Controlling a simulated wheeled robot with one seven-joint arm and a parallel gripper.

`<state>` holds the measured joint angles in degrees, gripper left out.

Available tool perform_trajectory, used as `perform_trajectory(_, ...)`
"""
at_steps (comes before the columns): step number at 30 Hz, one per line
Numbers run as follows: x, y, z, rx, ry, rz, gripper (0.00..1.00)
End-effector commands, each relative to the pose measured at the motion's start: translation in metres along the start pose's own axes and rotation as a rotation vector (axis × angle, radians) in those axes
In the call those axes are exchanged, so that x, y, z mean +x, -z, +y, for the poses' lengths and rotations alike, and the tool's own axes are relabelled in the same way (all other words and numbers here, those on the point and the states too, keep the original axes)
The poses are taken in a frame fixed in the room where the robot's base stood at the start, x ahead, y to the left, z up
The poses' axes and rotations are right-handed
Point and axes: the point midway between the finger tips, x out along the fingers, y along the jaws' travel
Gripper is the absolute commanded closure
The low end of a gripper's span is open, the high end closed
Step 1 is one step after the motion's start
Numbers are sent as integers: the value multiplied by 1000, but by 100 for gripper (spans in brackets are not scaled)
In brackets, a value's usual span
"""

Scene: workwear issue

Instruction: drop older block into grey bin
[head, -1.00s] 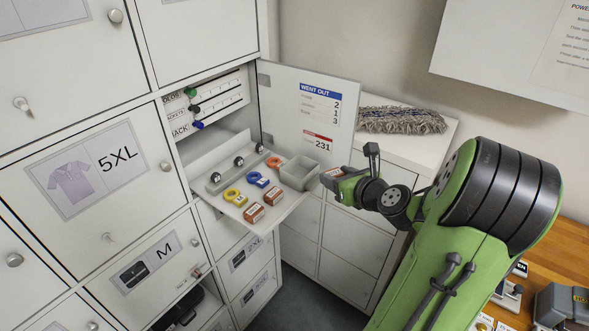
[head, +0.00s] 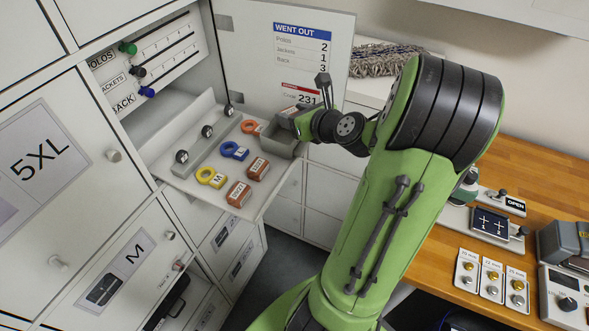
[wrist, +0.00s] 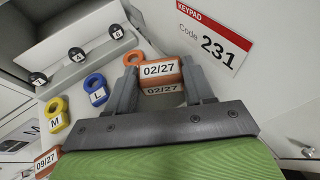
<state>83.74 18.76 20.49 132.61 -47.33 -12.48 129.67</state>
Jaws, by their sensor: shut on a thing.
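My gripper (head: 298,114) is shut on an orange block (wrist: 160,71), whose faces read 02/27 in the wrist view. Two more orange-brown blocks lie on the shelf, a near one (head: 238,194) and a farther one (head: 258,168). One block at the wrist view's lower left (wrist: 47,161) reads 09/27.
Yellow (head: 211,177), blue (head: 235,151) and orange (head: 252,127) ring tags lie on the shelf (head: 190,182) beside a strip of black knobs. The open cabinet door (head: 245,60) stands behind. A wooden counter (head: 545,180) with devices is at the right.

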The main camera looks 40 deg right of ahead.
Motion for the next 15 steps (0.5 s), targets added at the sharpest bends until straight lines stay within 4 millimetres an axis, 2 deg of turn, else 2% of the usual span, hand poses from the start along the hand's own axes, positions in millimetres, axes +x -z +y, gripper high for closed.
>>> perform_trajectory(1, 5, 12, 0, -1, 1, -1, 77)
perform_trajectory(2, 5, 13, 0, -1, 0, -1, 77)
perform_trajectory(10, 5, 11, 0, -1, 0, -1, 77)
perform_trajectory(11, 5, 11, 0, -1, 0, -1, 46)
perform_trajectory(15, 4, 11, 0, -1, 0, -1, 25)
